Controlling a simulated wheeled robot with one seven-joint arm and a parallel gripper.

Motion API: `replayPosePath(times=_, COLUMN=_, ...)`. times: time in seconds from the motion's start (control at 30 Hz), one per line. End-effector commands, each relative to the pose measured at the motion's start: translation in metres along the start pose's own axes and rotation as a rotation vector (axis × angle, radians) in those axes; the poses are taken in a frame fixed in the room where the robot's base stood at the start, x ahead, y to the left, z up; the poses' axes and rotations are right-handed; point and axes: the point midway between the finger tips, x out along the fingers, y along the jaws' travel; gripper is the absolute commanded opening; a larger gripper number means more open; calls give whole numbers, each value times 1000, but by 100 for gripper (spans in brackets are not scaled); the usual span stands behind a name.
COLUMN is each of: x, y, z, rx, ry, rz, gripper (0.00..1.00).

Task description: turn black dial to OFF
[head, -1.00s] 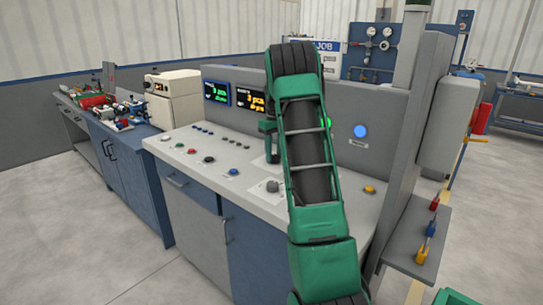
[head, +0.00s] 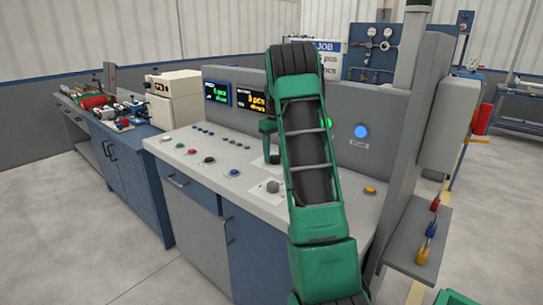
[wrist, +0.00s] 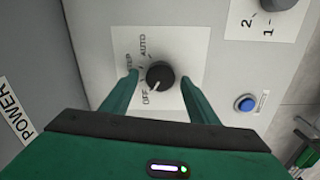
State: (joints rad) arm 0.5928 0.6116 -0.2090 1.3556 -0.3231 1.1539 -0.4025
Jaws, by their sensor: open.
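The black dial (wrist: 160,75) sits on a white label plate (wrist: 190,45) in the wrist view. The plate carries the words AUTO, OFF and a third word partly hidden by a finger. The dial's small pale mark is on its lower left side, toward OFF. My gripper (wrist: 160,78) is open, with one green finger to the left of the dial and one to the right. A small gap seems to show on each side; contact is hard to judge. In the head view my gripper (head: 268,142) is over the console, mostly behind my arm, and the dial is hidden.
A blue button (wrist: 245,103) is right of the dial, and a grey knob marked 1 and 2 (wrist: 278,4) is at upper right. A POWER label (wrist: 15,110) is at left. The console (head: 215,150) holds several buttons below two lit screens (head: 216,92).

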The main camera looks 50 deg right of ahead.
Motion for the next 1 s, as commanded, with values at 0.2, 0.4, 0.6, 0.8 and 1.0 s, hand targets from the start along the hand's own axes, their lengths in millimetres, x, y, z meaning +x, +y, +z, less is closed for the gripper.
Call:
replayPosePath(times=0.2, x=-25, y=1, z=-1, rx=0, ry=2, rz=1, gripper=54)
replayPosePath(times=0.4, x=-64, y=1, z=-2, rx=0, ry=4, rz=2, gripper=54)
replayPosePath(times=0.6, x=-93, y=0, z=-2, rx=-1, ry=3, rz=2, gripper=54)
replayPosePath(times=0.8, x=-106, y=0, z=-2, rx=-1, ry=1, rz=1, gripper=54)
replayPosePath(times=1.0, x=-107, y=0, z=-2, rx=-1, ry=1, rz=1, gripper=54)
